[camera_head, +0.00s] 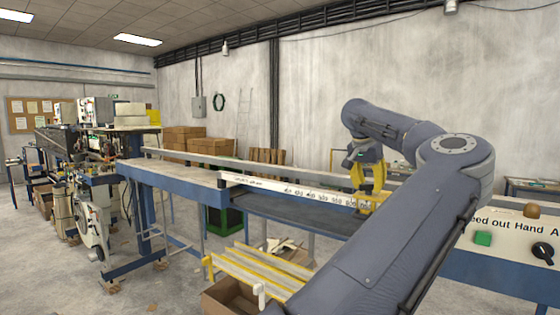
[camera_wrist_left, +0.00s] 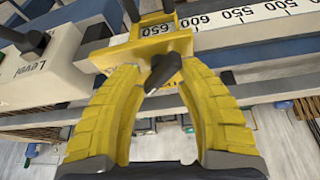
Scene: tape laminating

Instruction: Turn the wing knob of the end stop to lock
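The yellow end stop (camera_wrist_left: 120,55) sits on the white ruler rail, with 650 showing in its window in the left wrist view. Its dark wing knob (camera_wrist_left: 163,70) points towards my left gripper (camera_wrist_left: 160,80). The two yellow fingers are apart, one on each side of the knob, with visible gaps; I cannot tell how deep the knob lies between them. In the head view my left gripper (camera_head: 368,182) is at the right end of the ruler, and the end stop (camera_head: 372,200) is partly hidden by it and my arm. My right gripper is not in view.
The ruler rail (camera_head: 295,190) runs along the blue-framed bench (camera_head: 170,176). A white control panel (camera_head: 505,235) with a green button (camera_head: 483,238) and a black knob (camera_head: 543,252) stands at right. A box labelled Level (camera_wrist_left: 40,75) is left of the end stop in the wrist view.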

